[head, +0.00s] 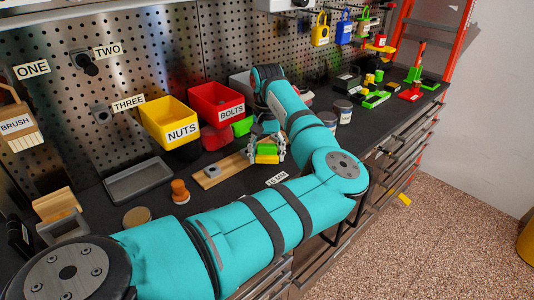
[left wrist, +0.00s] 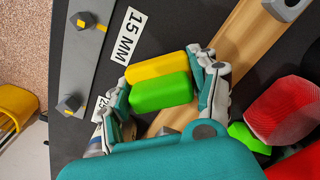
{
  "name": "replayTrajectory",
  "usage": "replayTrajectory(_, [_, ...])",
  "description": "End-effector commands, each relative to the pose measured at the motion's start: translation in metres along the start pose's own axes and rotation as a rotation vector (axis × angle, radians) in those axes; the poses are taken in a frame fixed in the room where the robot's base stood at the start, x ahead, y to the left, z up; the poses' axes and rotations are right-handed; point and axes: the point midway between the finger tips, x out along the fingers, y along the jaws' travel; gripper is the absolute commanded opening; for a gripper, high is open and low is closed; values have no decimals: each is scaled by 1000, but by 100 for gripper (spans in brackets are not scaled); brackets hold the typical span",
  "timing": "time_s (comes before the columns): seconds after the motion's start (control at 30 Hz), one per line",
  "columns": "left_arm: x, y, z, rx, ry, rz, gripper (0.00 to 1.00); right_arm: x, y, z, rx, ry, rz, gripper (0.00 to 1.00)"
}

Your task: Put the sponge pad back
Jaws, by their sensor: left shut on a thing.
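The sponge pad (head: 267,154) is a small block with a yellow layer and a green layer. It also shows in the left wrist view (left wrist: 162,92), between the two fingers. My left gripper (head: 266,149) is shut on it over the dark worktop, near the end of a wooden board. In the left wrist view the fingers of the left gripper (left wrist: 163,88) press on the two ends of the pad. I cannot tell whether the pad touches the surface below. My right gripper is not in view.
The wooden board (head: 204,180) bears a metal nut. Left of it are an orange knob-like piece (head: 179,191) and an empty grey tray (head: 137,181). A yellow NUTS bin (head: 170,123) and red BOLTS bin (head: 215,103) stand behind. Two cans (head: 343,111) stand right of my arm.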

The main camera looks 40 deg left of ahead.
Motion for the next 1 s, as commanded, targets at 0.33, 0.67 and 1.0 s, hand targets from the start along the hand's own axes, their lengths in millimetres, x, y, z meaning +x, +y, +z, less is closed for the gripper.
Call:
replayTrajectory(0.33, [8, 0, 0, -1, 1, 0, 31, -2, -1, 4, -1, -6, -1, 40])
replayTrajectory(0.67, [18, 0, 0, -2, 0, 0, 31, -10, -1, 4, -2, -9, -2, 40])
replayTrajectory(1.0, [20, 0, 0, -1, 1, 1, 84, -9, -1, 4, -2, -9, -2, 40])
